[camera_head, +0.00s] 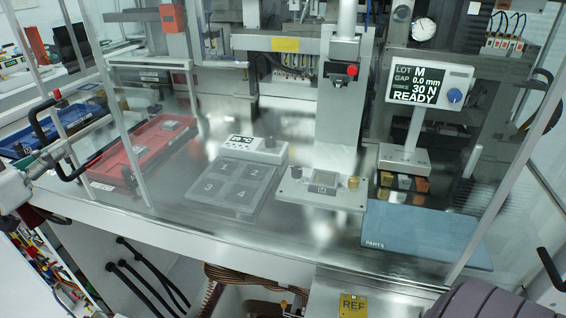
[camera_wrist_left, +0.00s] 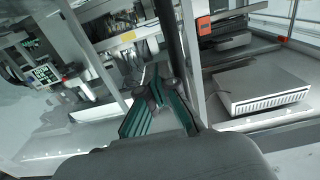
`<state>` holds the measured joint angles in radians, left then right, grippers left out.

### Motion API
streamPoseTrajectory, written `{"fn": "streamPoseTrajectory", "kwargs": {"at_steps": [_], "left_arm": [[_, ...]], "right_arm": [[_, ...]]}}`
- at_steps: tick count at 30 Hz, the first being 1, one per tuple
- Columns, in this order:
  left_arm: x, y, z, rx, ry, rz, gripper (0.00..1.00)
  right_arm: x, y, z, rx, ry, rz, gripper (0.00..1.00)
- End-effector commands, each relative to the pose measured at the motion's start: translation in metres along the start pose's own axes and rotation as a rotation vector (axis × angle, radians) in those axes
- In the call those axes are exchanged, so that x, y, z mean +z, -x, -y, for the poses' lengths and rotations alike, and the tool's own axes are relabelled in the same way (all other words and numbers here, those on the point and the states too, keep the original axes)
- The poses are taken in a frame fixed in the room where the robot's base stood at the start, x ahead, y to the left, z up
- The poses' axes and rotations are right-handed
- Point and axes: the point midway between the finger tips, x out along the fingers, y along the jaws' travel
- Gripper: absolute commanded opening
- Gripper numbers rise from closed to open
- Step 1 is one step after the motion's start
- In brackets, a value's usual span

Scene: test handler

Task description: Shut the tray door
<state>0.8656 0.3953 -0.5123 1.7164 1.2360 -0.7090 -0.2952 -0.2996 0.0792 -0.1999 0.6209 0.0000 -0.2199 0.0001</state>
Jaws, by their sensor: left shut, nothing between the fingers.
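A clear door panel with pale metal edges (camera_head: 120,122) stands at the left, in front of the red tray (camera_head: 88,163) and the blue tray (camera_head: 75,129). It seems to stand at an angle to the machine front; how far is hard to tell. A black bar handle (camera_head: 36,118) is on its left part. My left gripper (camera_head: 42,166) is at the left edge, close to the handle's lower end; contact is unclear. In the left wrist view its green-padded fingers (camera_wrist_left: 158,92) are together and empty, beside a dark upright bar (camera_wrist_left: 172,38). My right gripper is not in view.
Inside stand a numbered plate (camera_head: 232,190), a readout screen (camera_head: 428,83) and a blue parts mat (camera_head: 425,235). Another black handle (camera_head: 551,270) is at the far right. A grey box (camera_wrist_left: 262,88) shows in the wrist view. Floor in front is partly open.

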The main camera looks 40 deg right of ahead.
Motion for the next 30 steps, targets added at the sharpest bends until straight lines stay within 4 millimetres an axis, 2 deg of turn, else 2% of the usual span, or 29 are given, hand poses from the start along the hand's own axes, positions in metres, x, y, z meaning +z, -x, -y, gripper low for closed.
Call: {"fn": "streamPoseTrajectory", "kwargs": {"at_steps": [1, 15, 24, 30], "left_arm": [[0.003, 0.001, 0.009, -0.005, 0.001, -0.001, 0.00], [0.002, 0.001, 0.065, -0.004, 0.001, -0.003, 0.00], [0.001, 0.000, 0.101, -0.005, 0.002, -0.001, 0.00], [0.000, 0.001, 0.116, -0.003, 0.001, -0.001, 0.00]], "right_arm": [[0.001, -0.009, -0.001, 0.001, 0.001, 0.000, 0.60], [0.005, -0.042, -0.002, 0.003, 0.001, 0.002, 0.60], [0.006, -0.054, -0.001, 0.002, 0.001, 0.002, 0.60], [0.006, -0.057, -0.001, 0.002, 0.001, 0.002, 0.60]]}}
